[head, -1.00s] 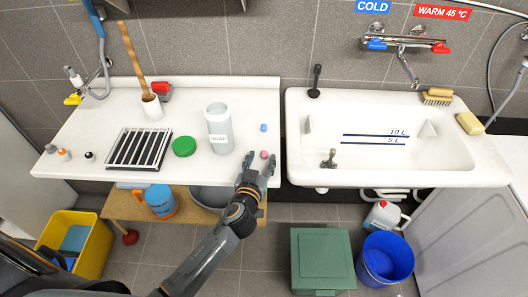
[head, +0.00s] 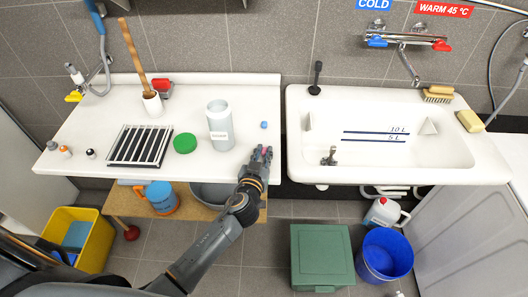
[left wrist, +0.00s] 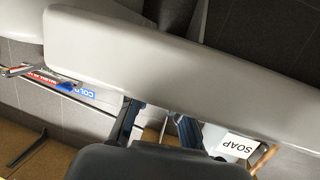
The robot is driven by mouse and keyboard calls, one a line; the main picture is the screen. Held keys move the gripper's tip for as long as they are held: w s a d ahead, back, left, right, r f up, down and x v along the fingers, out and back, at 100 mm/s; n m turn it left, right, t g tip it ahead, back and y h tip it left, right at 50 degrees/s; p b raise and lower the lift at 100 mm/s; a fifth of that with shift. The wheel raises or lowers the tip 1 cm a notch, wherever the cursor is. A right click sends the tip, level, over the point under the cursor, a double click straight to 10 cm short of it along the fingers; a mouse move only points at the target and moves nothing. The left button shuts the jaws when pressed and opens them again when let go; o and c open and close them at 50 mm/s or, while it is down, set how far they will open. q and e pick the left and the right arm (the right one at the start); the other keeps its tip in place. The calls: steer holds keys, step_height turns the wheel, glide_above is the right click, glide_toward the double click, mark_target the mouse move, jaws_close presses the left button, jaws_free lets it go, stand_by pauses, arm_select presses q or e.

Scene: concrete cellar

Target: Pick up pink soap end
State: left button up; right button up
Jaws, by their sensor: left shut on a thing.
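The pink soap end (head: 264,152) is at the front right edge of the white counter (head: 215,166), mostly hidden between the fingers of my left gripper (head: 261,154). The gripper is shut on it. Whether the soap end still touches the counter cannot be told. In the left wrist view the gripper's two fingers (left wrist: 160,125) show, but the soap end does not. My right gripper is in neither view.
A grey-white tub labelled SOAP (head: 219,122) stands left of the gripper, also seen in the left wrist view (left wrist: 230,143). A blue piece (head: 264,125) lies behind the gripper. A green lid (head: 185,143) lies left. The white sink (head: 390,174) is to the right.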

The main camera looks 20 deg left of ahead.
arm_select(q)
steer(key=shift+r, duration=0.1)
steer(key=shift+r, duration=0.2)
step_height(320, 180, up, 2)
steer(key=shift+r, duration=0.1)
steer(key=s+r, duration=0.4)
steer(key=r, duration=0.1)
steer(key=shift+s+a+r, duration=0.1)
steer(key=shift+a+r, duration=0.05)
steer(key=shift+a, duration=0.05)
steer(key=s+a+r+b, duration=0.1)
steer(key=s+r+b, duration=0.1)
steer(key=s+r, duration=0.3)
steer(key=f+v, duration=0.1)
steer(key=v, duration=0.3)
steer(key=shift+s+a, duration=0.2)
steer(key=shift+s, duration=0.2)
steer(key=shift+r, duration=0.2)
